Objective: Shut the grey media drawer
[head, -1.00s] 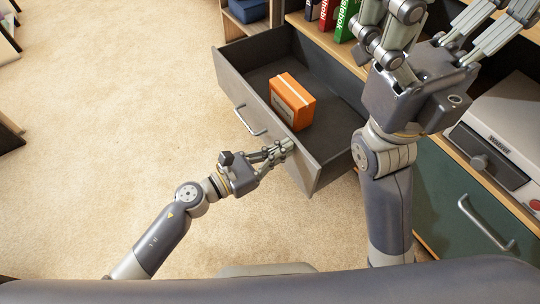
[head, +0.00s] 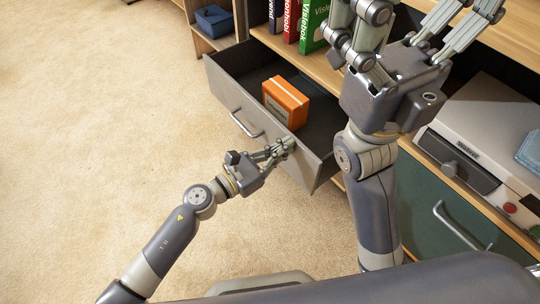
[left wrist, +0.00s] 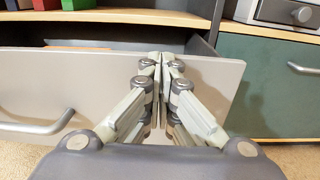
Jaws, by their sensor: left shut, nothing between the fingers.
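The grey media drawer (head: 268,128) stands partly open from the wooden cabinet, with an orange box (head: 287,101) inside. Its front has a metal bar handle (head: 246,122). My left gripper (head: 288,143) is shut and empty, its fingertips at the drawer front, right of the handle. In the left wrist view the closed fingertips (left wrist: 166,58) are at the drawer's pale front panel (left wrist: 215,75), near its right end; exact contact is hard to tell. My right gripper (head: 415,15) is raised at the top right with fingers spread, its tips cut off by the frame.
Books (head: 312,22) stand on the shelf above the drawer. A green drawer (head: 450,212) with a bar handle is closed at the right, below a grey device (head: 470,150). A blue box (head: 214,20) sits on a lower shelf. Open carpet (head: 90,130) lies to the left.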

